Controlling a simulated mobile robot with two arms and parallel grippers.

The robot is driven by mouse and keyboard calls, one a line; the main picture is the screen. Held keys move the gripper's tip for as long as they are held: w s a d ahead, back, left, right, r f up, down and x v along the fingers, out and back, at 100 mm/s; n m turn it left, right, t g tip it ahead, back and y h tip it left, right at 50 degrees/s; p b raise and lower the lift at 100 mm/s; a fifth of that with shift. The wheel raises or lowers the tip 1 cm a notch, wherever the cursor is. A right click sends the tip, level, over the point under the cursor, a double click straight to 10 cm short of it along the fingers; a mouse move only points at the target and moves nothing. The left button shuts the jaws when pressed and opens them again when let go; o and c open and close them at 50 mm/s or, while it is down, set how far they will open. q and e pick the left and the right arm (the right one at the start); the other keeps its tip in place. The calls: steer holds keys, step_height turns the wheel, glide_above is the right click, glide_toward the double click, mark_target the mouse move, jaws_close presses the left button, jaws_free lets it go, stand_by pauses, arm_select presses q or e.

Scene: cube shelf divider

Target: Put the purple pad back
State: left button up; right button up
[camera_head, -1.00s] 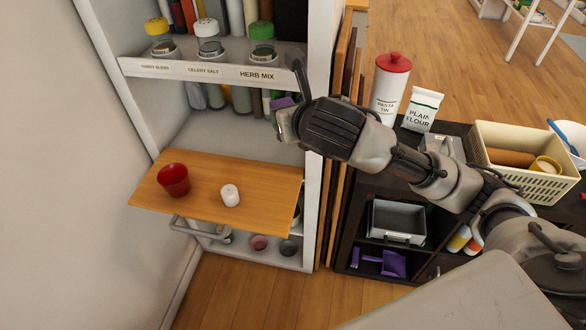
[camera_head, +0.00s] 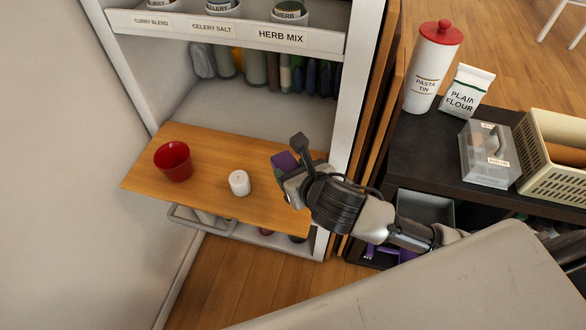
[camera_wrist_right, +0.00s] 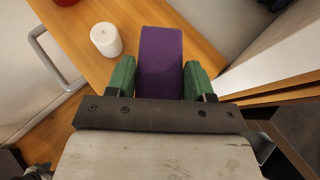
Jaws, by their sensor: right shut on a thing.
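The purple pad (camera_wrist_right: 160,58) is a block between the green fingers of my right gripper (camera_wrist_right: 160,80) in the right wrist view. The gripper is shut on it. In the head view a corner of the purple pad (camera_head: 284,162) shows at the tip of my right gripper (camera_head: 290,172), over the right part of the wooden pull-out board (camera_head: 215,148). Whether the pad touches the board cannot be told. My left gripper is out of the frames.
A red cup (camera_head: 173,161) and a white cylinder (camera_head: 239,183) stand on the board, left of my gripper. Above it, the shelf holds labelled jars (camera_head: 290,12). A dark cabinet with a pasta tin (camera_head: 432,68), flour (camera_head: 466,90), clear box (camera_head: 488,155) and cream basket (camera_head: 560,185) is right.

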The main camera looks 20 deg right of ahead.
steer(key=shift+r, duration=0.1)
step_height(320, 180, down, 2)
steer(key=shift+f, duration=0.2)
step_height(320, 180, down, 4)
steer(key=shift+w+r+b, duration=0.1)
steer(key=shift+b, duration=0.85)
steer(key=shift+f+b, duration=0.35)
steer(key=shift+f, duration=0.65)
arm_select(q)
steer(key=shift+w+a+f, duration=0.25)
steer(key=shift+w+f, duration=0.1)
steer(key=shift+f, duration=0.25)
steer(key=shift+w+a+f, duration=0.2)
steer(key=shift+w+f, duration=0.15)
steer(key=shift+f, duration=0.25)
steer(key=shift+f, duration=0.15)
arm_select(e)
steer(key=shift+f, duration=0.5)
steer(key=o, duration=0.8)
steer(key=o, duration=0.6)
